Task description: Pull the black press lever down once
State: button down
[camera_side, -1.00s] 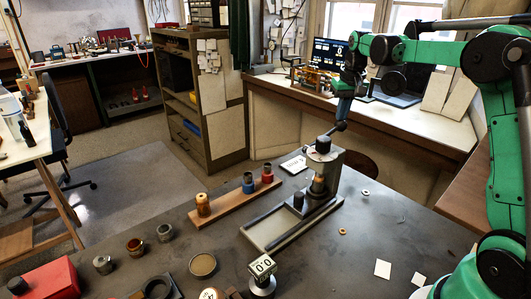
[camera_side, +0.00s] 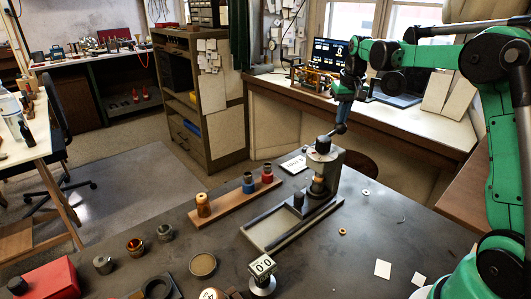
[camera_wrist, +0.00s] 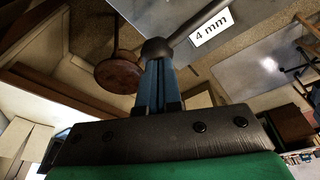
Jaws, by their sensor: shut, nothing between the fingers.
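The press (camera_side: 330,178) stands upright on its grey base plate on the dark bench. Its black lever (camera_side: 331,136) slants up to the right from the press head and ends in a round dark knob (camera_side: 340,129). My gripper (camera_side: 342,123) points down with its blue fingers shut, the tips right at the top of the knob. In the wrist view, the shut fingertips (camera_wrist: 156,64) meet the knob (camera_wrist: 157,48), and the lever (camera_wrist: 196,25) runs off to the upper right. The fingers are above the knob, not around it; exact contact is hard to tell.
A wooden rack (camera_side: 234,203) with several coloured cylinders lies left of the press. A white card (camera_side: 294,165) lies behind it; the wrist view shows it reading "4 mm" (camera_wrist: 211,29). A round stool (camera_wrist: 118,72) stands beyond the bench. Bench right of the press is mostly clear.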

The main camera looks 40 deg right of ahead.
jog(key=shift+f, duration=0.6)
dwell(0.3)
jog(key=shift+f, duration=0.3)
dwell(0.6)
jog(key=shift+r, duration=4.2)
